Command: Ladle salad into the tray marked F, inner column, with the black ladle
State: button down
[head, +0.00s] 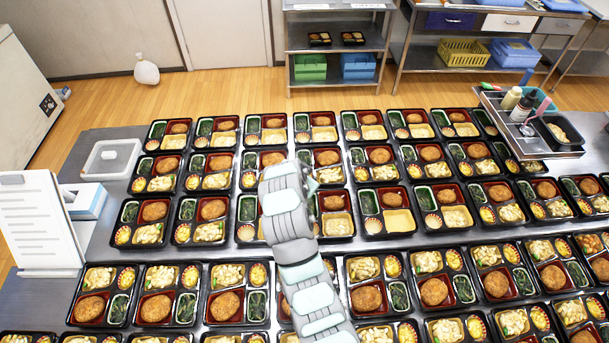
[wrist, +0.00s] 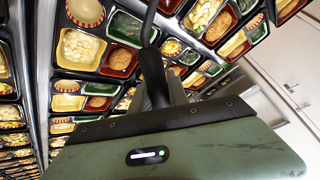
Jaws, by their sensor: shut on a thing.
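My gripper (wrist: 155,98) is shut on the dark handle of the black ladle (wrist: 150,45) in the wrist view. The handle runs up out of the picture, and the ladle's bowl is not visible. In the head view my arm ends over the middle rows of trays, and it hides the fingers and ladle. Pale salad fills one compartment in many trays, such as this tray (head: 136,220). Another tray (head: 385,236), right of my arm, has a bare yellow compartment. I cannot read a mark F on any tray. A black container of salad (head: 541,121) stands at the back right.
Bento trays in close rows cover most of the steel table (head: 95,150). Bottles (head: 523,106) stand near the salad container. A white document stand (head: 38,222) and a white tub (head: 111,159) are at the left. Shelves (head: 335,75) stand behind, beyond open floor.

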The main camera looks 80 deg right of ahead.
jog(key=shift+a+r+n+h+p, duration=0.1)
jog(key=shift+r+n+h+p, duration=0.65)
jog(key=shift+n+p, duration=0.25)
notch_tip(320, 180, up, 2)
jog(key=n+t+h+p, duration=0.3)
jog(key=n+h, duration=0.1)
jog(key=shift+s, duration=0.1)
jog(key=shift+f+n+t+h+b, duration=0.1)
jog(key=shift+n+t+h+b, duration=0.4)
jog(key=shift+b, duration=0.1)
jog(key=shift+r+n+t+h+b, duration=0.4)
jog(key=shift+n+t+b, duration=0.3)
jog(key=shift+t, duration=0.2)
notch_tip(320, 180, up, 2)
jog(key=n+t+h+b, duration=0.1)
jog(key=n+t, duration=0.1)
jog(key=t, duration=0.1)
jog(key=shift+n+b, duration=0.3)
jog(key=shift+b, duration=0.1)
jog(key=shift+r+t, duration=0.1)
jog(key=shift+t, duration=0.2)
jog(key=shift+w, duration=0.2)
